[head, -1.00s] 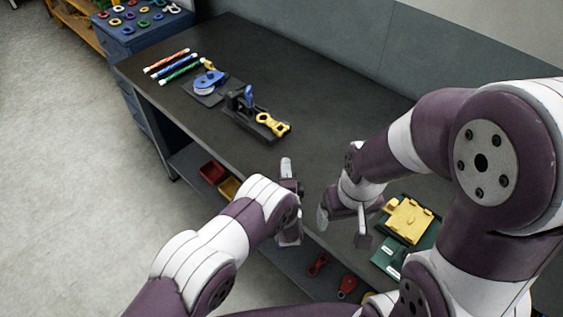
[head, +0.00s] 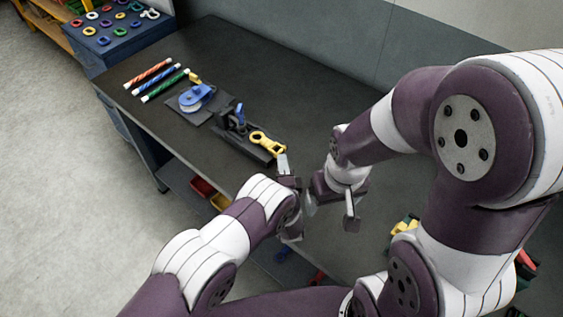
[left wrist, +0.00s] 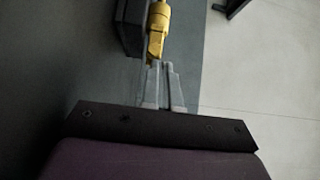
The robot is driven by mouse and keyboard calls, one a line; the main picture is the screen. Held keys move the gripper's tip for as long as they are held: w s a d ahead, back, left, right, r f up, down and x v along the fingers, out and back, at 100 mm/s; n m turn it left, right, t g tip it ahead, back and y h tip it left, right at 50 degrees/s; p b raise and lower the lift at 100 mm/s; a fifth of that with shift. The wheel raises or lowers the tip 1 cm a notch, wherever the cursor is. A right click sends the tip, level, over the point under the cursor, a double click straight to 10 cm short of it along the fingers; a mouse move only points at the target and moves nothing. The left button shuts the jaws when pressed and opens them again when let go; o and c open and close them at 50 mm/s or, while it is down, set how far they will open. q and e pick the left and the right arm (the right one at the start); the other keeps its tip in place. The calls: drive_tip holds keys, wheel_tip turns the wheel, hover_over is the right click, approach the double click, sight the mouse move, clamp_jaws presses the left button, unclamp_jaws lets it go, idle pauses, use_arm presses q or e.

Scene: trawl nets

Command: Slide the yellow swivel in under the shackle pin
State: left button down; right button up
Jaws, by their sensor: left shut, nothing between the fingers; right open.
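The yellow swivel (head: 262,141) lies on a black fixture on the dark bench, its near end pointing toward my left gripper. At the fixture's far end stands a dark upright holder with a blue part (head: 240,114), likely the shackle and pin; I cannot tell which is which. My left gripper (head: 283,163) is shut and empty at the swivel's near end. In the left wrist view its fingertips (left wrist: 163,68) are close together at the end of the swivel (left wrist: 158,32); contact is unclear. My right gripper (head: 331,210) is open and empty, right of the left one.
A blue cabinet (head: 125,40) with coloured rings stands beyond. My right arm partly hides a yellow item (head: 405,225). The bench behind the fixture is clear.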

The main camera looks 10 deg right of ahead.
sight(263, 143)
use_arm(q)
drive_tip(key=w+a+b, duration=0.1)
drive_tip(key=w+a, duration=0.1)
drive_tip(key=w+a+b, duration=0.2)
drive_tip(key=w, duration=0.1)
drive_tip(key=shift+w+a+f+b, duration=0.2)
drive_tip(key=shift+w+b, duration=0.1)
drive_tip(key=shift+w, duration=0.05)
drive_tip(key=shift+w+a+r, duration=0.1)
drive_tip(key=shift+r, duration=0.1)
